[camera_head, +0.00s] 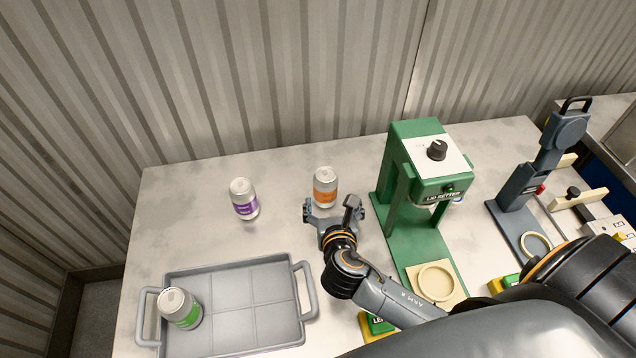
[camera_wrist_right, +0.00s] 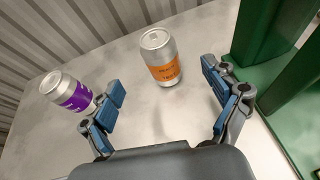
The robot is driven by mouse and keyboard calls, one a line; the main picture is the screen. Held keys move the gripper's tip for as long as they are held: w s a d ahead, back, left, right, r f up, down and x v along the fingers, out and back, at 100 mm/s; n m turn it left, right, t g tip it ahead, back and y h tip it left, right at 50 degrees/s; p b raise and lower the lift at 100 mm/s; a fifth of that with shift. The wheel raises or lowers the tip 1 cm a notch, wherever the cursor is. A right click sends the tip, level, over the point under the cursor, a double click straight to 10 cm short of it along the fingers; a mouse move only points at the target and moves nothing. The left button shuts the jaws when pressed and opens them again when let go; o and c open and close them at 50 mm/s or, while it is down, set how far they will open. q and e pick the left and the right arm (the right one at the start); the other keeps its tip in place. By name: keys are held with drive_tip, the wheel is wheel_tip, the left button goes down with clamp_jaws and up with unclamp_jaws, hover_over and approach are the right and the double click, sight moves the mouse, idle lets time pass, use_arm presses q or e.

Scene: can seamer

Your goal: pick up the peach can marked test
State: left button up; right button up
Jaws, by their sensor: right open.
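The peach can (camera_head: 325,187) is silver with an orange label and stands upright on the table near the back. In the right wrist view the peach can (camera_wrist_right: 161,58) stands ahead of the fingers, between their lines, with small lettering on its orange label. My right gripper (camera_head: 333,207) is open and empty, just in front of the can and apart from it. Its blue-padded fingers show spread wide in the right wrist view (camera_wrist_right: 168,100). My left gripper is not in view.
A purple-labelled can (camera_head: 244,198) stands left of the peach can. A green-labelled can (camera_head: 180,308) stands in the grey tray (camera_head: 232,262) at front left. The green machine (camera_head: 422,170) stands close on the right, with a dark lever press (camera_head: 520,185) beyond it.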

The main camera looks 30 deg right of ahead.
sight(327, 185)
drive_tip(key=x, duration=0.6)
drive_tip(key=shift+w+d+f, duration=0.15)
drive_tip(key=shift+w+d, duration=0.05)
drive_tip(key=shift+w, duration=0.05)
drive_tip(key=shift+w+d+f+p, duration=0.1)
drive_tip(key=shift+w+f+p, duration=0.05)
drive_tip(key=shift+w+p, duration=0.35)
drive_tip(key=x, duration=0.4)
drive_tip(key=shift+w+f, duration=0.1)
drive_tip(key=shift+f, duration=0.15)
drive_tip(key=shift+r, duration=0.1)
drive_tip(key=c, duration=1.4)
drive_tip(key=shift+c, duration=0.9)
drive_tip(key=shift+r, duration=0.1)
